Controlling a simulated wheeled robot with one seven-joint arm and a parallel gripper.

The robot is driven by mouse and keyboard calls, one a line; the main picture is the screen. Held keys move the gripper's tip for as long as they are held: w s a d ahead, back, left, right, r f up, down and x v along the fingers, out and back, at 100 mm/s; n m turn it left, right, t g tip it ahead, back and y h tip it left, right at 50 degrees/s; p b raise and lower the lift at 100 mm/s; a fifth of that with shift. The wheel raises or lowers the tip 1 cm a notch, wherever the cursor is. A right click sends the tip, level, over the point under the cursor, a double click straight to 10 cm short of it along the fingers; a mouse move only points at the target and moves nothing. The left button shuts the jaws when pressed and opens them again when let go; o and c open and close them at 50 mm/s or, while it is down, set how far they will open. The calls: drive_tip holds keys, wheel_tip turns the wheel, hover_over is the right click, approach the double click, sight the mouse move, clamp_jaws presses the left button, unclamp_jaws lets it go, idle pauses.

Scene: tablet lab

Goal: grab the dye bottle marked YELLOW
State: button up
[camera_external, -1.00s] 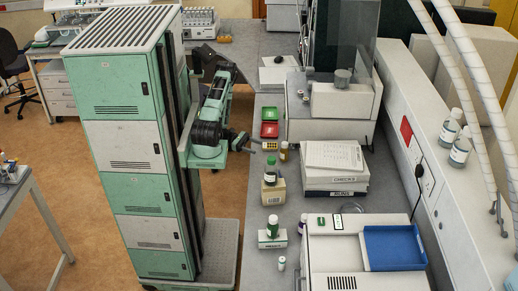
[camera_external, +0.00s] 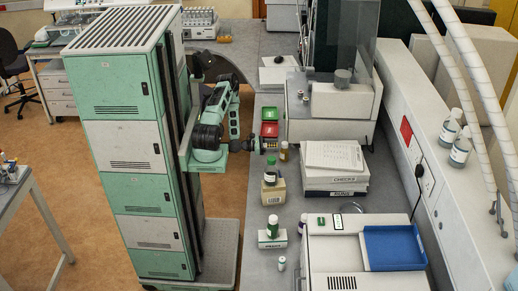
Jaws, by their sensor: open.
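No label reading YELLOW can be made out at this size. An amber bottle (camera_external: 284,151) stands on the bench just right of my gripper (camera_external: 270,145). My gripper is open, small in the view and apart from that bottle as far as I can see. A green-capped bottle (camera_external: 270,172) stands on a cardboard box (camera_external: 272,192) nearer the camera. Another green-capped bottle (camera_external: 272,227) stands on a white box (camera_external: 272,240). A small bottle (camera_external: 282,264) stands at the near end, and a purple bottle (camera_external: 302,224) is partly hidden by the white machine.
Red and green trays (camera_external: 269,130) lie beyond my gripper. A stack of labelled boxes (camera_external: 333,180) and a white machine with a blue tray (camera_external: 393,247) fill the bench's right side. Two bottles (camera_external: 455,140) stand on the right ledge. Bare bench (camera_external: 252,215) shows along the left edge.

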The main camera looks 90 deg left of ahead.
sight(284, 143)
drive_tip(key=w+p, duration=0.1)
drive_tip(key=w, duration=0.2)
drive_tip(key=w+p, duration=0.1)
drive_tip(key=w, duration=0.1)
drive_tip(key=shift+w+r+p, duration=0.25)
drive_tip(key=shift+p, duration=0.05)
drive_tip(key=shift+w+a+f, duration=0.1)
drive_tip(key=shift+w, duration=0.3)
clamp_jaws()
